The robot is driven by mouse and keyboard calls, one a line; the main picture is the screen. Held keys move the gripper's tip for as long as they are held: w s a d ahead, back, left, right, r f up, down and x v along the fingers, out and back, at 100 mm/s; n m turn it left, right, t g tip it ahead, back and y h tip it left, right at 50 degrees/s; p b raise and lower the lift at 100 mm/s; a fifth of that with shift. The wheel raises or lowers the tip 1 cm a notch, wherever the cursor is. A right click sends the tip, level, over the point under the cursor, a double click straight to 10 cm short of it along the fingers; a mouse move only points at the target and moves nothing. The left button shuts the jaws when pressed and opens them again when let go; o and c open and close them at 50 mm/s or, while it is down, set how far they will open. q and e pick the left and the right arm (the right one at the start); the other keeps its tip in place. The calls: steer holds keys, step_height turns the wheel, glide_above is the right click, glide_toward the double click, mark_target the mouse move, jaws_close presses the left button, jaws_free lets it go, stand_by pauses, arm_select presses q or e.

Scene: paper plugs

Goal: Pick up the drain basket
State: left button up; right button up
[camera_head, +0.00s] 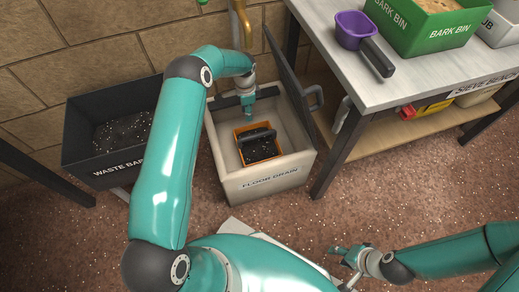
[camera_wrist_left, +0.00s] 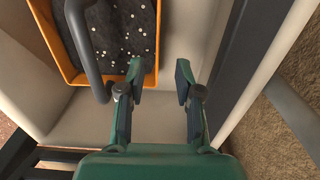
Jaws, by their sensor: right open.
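The drain basket (camera_head: 239,148) is an orange box with a dark arched handle and dark, white-flecked contents. It sits inside the white floor drain box (camera_head: 232,186). My left gripper (camera_head: 248,108) is in the box's opening, behind the basket in the head view. My right gripper (camera_head: 346,254) is open and empty, low over the floor at the lower right.
The drain's dark lid (camera_head: 287,72) stands raised on the box's right side. A dark waste bark bin (camera_head: 80,150) is to the left. A grey table (camera_head: 350,80) with a purple scoop (camera_head: 355,30) and a green bark bin (camera_head: 425,36) is at the right.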

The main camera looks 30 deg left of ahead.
arm_select(q)
step_height(320, 180, down, 6)
steer(key=b, duration=0.3)
steer(key=shift+w, duration=0.1)
steer(key=shift+s+d+f+b, duration=0.15)
steer(key=shift+f+b, duration=0.3)
steer(key=shift+f, duration=0.95)
steer(key=shift+s+f+b, duration=0.1)
steer(key=shift+f+b, duration=0.35)
steer(key=shift+f, duration=0.9)
steer(key=shift+r, duration=0.1)
jaws_close()
